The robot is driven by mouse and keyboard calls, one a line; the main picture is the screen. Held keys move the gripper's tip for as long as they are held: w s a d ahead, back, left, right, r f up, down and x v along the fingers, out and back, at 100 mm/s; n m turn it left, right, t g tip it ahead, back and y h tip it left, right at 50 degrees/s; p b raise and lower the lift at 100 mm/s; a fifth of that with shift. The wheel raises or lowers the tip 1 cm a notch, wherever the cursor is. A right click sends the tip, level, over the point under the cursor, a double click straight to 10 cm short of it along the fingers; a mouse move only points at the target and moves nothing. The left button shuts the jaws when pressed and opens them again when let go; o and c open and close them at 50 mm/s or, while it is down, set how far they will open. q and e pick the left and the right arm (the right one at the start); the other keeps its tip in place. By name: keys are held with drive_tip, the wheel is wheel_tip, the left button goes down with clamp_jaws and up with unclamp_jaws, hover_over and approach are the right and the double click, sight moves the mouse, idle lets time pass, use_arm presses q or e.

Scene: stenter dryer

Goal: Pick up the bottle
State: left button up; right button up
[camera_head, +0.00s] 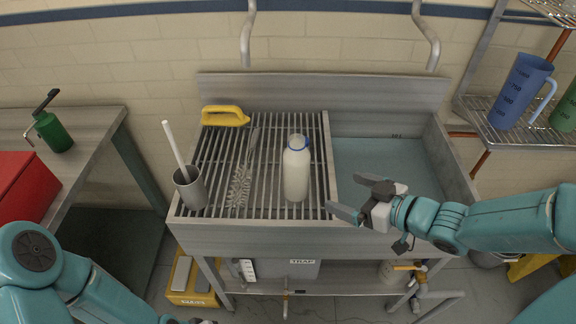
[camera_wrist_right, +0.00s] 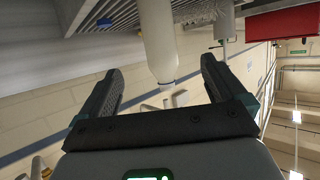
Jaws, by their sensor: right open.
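A white bottle (camera_head: 296,170) with a blue ring at its neck stands upright on the slatted drain rack (camera_head: 220,150) of the metal sink. My right gripper (camera_head: 350,194) is open and empty, to the right of the bottle and apart from it, with its fingers pointing left. In the right wrist view the bottle (camera_wrist_right: 158,45) shows ahead, beyond and between the two open fingers (camera_wrist_right: 160,88). My left arm shows at the lower left in the head view. Its gripper is mostly cut off at the bottom edge, and its jaws cannot be made out.
A grey cup (camera_head: 190,190) with a white-handled tool, a wire bottle brush (camera_head: 240,185) and a yellow-handled brush (camera_head: 225,116) are on the rack left of the bottle. The sink basin (camera_head: 375,160) lies right. A blue jug (camera_head: 520,92) stands on the shelf at the right.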

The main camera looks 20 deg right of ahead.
sight(306, 177)
drive_tip(key=b+x, duration=0.1)
drive_tip(key=x, duration=0.9)
drive_tip(key=shift+w+a+f, duration=0.1)
drive_tip(key=shift+w+a, duration=0.15)
drive_tip(key=shift+a, duration=0.05)
drive_tip(key=shift+w+a+f, duration=0.1)
drive_tip(key=shift+w+f, duration=0.15)
drive_tip(key=shift+w, duration=0.25)
drive_tip(key=p+x, duration=0.1)
drive_tip(key=x, duration=0.4)
drive_tip(key=shift+r, duration=0.25)
drive_tip(key=shift+w+f, duration=0.1)
drive_tip(key=shift+w, duration=0.1)
drive_tip(key=shift+s, duration=0.25)
drive_tip(key=shift+w, duration=0.15)
drive_tip(key=c, duration=1.2)
